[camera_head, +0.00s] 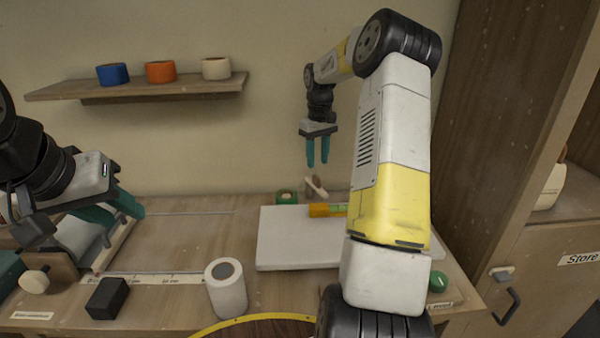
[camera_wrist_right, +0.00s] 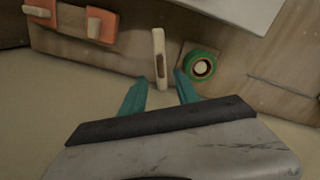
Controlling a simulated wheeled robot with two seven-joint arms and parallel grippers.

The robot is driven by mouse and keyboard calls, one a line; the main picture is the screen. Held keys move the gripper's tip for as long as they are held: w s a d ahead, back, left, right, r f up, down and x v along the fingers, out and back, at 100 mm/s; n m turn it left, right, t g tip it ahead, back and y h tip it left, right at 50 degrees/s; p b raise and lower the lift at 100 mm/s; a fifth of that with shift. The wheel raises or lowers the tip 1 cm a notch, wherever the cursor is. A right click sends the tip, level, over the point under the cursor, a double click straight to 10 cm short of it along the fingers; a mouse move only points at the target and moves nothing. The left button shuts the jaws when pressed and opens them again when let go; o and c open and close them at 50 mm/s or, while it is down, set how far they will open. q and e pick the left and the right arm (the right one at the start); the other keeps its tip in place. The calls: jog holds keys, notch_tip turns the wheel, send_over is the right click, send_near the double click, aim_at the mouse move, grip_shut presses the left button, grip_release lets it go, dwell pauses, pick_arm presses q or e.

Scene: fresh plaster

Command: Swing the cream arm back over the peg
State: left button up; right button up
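The cream arm (camera_head: 315,187) stands tilted near the back of the bench, just right of a green ring (camera_head: 287,198). In the right wrist view the cream arm (camera_wrist_right: 159,57) is a slim bar with a dark slot, just beyond my fingertips. Beside it, apart, the green ring (camera_wrist_right: 192,68) surrounds a pale round peg (camera_wrist_right: 201,67). The arm is not over the peg. My right gripper (camera_head: 317,165) is open and empty above the cream arm; its teal fingers (camera_wrist_right: 160,85) point at it. My left gripper (camera_head: 128,217) appears open, over the dispenser at the left.
A white board (camera_head: 290,245) lies mid-bench, with an orange piece (camera_head: 320,210) at its back edge. A white roll (camera_head: 226,287) and a black block (camera_head: 107,298) stand in front. A wall shelf (camera_head: 150,91) holds blue, orange and cream rolls. A cabinet (camera_head: 535,250) bounds the right.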

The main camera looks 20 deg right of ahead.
aim_at(316, 177)
notch_tip(316, 177, down, 7)
jog(key=shift+a+f, duration=0.1)
jog(key=shift+f, duration=0.1)
dwell(0.3)
grip_shut()
dwell(1.3)
